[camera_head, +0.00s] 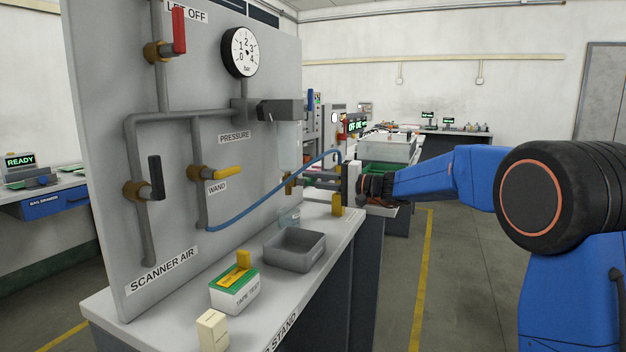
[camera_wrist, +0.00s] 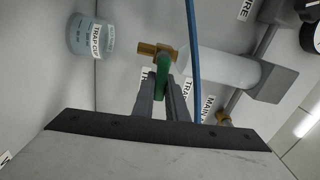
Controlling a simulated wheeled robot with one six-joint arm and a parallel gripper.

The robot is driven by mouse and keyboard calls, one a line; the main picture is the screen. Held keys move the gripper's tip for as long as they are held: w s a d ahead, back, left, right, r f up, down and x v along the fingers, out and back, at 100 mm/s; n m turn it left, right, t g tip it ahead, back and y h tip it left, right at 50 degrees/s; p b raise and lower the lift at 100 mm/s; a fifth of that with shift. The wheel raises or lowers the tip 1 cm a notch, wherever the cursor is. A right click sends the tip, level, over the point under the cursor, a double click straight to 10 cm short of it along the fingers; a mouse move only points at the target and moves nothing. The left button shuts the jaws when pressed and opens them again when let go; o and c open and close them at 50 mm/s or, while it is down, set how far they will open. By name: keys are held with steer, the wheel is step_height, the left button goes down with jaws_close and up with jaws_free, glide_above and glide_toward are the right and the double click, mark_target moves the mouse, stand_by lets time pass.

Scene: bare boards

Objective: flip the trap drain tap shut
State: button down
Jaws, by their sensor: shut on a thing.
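The trap drain tap is a brass valve (camera_wrist: 150,49) with a green lever (camera_wrist: 162,72) in the wrist view. My gripper (camera_wrist: 164,84) is shut on the green lever, one finger on each side of it. In the head view my gripper (camera_head: 318,181) reaches the right edge of the board, by the brass fitting (camera_head: 289,185); the lever cannot be made out there. The clear trap cup (camera_wrist: 90,37) shows at upper left in the wrist view, apart from the gripper. The lever's lower end is partly hidden between the fingers.
A blue hose (camera_head: 270,197) loops from the board towards my gripper and passes close beside the tap in the wrist view. A pale filter bowl (camera_wrist: 222,68) is right of the tap. A grey tray (camera_head: 295,250) and tape test box (camera_head: 235,290) stand on the bench.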

steer(key=shift+f+m, duration=0.25)
steer(key=shift+m, duration=0.35)
steer(key=c, duration=1.8)
jaws_free()
steer(key=shift+o, duration=0.2)
steer(key=shift+d, duration=0.15)
steer(key=v, duration=1.7)
steer(key=shift+s+d, duration=0.1)
